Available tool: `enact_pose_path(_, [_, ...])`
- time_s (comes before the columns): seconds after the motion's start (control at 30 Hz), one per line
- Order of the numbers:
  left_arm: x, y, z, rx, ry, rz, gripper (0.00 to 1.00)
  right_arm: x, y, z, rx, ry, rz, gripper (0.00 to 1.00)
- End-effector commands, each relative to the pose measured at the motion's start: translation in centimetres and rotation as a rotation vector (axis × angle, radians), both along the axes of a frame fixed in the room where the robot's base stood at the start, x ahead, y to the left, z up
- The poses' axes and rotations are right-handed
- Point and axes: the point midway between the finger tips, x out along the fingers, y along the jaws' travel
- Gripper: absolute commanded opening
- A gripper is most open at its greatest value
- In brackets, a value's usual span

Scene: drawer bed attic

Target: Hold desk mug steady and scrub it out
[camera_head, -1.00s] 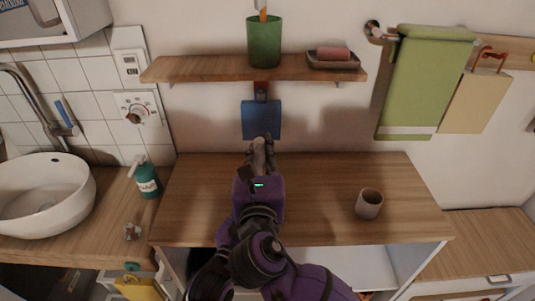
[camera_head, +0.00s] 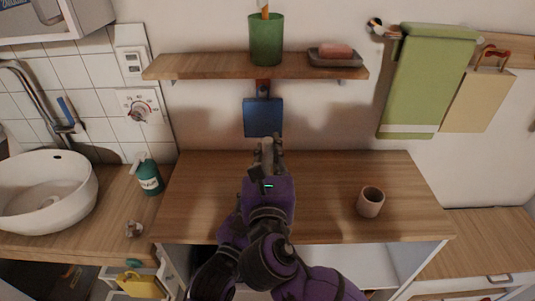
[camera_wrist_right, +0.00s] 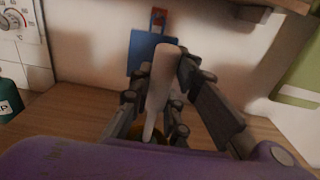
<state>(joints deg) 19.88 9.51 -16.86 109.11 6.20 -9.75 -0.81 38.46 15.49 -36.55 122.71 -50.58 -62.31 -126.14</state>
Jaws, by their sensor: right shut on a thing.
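A brownish mug (camera_head: 370,202) stands upright on the right part of the wooden desk top (camera_head: 330,222), with nothing touching it. My right gripper (camera_head: 268,150) is above the middle of the desk, to the left of the mug. In the right wrist view, its fingers (camera_wrist_right: 168,100) are shut on a pale, long, tapering handle (camera_wrist_right: 162,85). The handle's lower end is largely hidden between the fingers, with a dull yellowish part behind it. I cannot tell for sure what tool it is. My left gripper is not in view.
A wall shelf (camera_head: 210,66) holds a green cup (camera_head: 266,40) and a soap dish (camera_head: 335,58). A blue dustpan-like thing (camera_head: 262,117) hangs below it. A soap bottle (camera_head: 149,177) and basin (camera_head: 45,190) are at left. The desk around the mug is clear.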

Motion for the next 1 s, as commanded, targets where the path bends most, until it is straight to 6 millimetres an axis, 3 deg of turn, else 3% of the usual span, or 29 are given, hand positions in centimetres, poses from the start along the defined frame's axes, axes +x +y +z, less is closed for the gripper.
enact_pose_path(1.0, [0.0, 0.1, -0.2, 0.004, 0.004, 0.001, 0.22, 0.0, 0.0, 7.6, 0.002, -0.003, 0.001, 0.0])
